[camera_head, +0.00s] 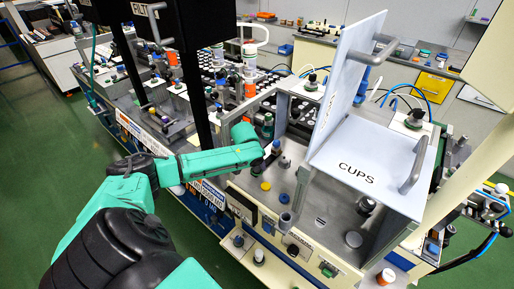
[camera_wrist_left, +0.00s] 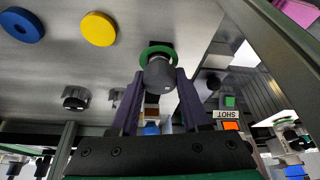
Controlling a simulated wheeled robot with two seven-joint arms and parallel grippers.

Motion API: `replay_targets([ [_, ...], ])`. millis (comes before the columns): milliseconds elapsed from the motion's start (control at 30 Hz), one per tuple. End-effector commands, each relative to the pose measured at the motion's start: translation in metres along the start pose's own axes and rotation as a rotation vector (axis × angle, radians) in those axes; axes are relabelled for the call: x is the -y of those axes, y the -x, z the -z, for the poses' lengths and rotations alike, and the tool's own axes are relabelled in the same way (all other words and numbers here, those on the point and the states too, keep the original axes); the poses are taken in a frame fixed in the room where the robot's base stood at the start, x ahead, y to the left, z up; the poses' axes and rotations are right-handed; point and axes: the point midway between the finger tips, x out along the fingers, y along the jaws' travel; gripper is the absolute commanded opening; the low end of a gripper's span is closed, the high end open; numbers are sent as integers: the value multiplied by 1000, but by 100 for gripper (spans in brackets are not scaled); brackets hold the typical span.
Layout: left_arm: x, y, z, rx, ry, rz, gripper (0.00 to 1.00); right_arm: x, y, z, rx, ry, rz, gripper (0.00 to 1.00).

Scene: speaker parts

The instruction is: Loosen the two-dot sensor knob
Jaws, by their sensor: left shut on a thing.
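In the left wrist view my left gripper (camera_wrist_left: 160,78) has its two purple fingers closed on the sides of a dark grey round knob (camera_wrist_left: 160,72). A green ring (camera_wrist_left: 158,52) sits around the knob's base, against the grey panel. No dots can be made out on the knob, so I cannot tell its marking. In the head view my green left arm (camera_head: 215,160) reaches from the left to the machine's front panel, and its end hides the held knob. My right gripper is not in view.
A yellow disc (camera_wrist_left: 98,28) and a blue disc (camera_wrist_left: 22,24) sit on the same panel. Another dark knob (camera_wrist_left: 76,98) is left of my fingers. A white lid marked CUPS (camera_head: 365,165) stands right of my arm. A dark post (camera_head: 190,80) rises behind it.

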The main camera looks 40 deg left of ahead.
Motion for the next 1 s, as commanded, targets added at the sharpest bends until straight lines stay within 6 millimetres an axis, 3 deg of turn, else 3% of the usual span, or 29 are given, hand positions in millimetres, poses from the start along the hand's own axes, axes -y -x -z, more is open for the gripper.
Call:
replay_targets([
  [467,-1,0,0,-2,156,61,0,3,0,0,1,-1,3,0],
  [1000,0,0,0,1,615,250,0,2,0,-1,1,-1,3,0],
])
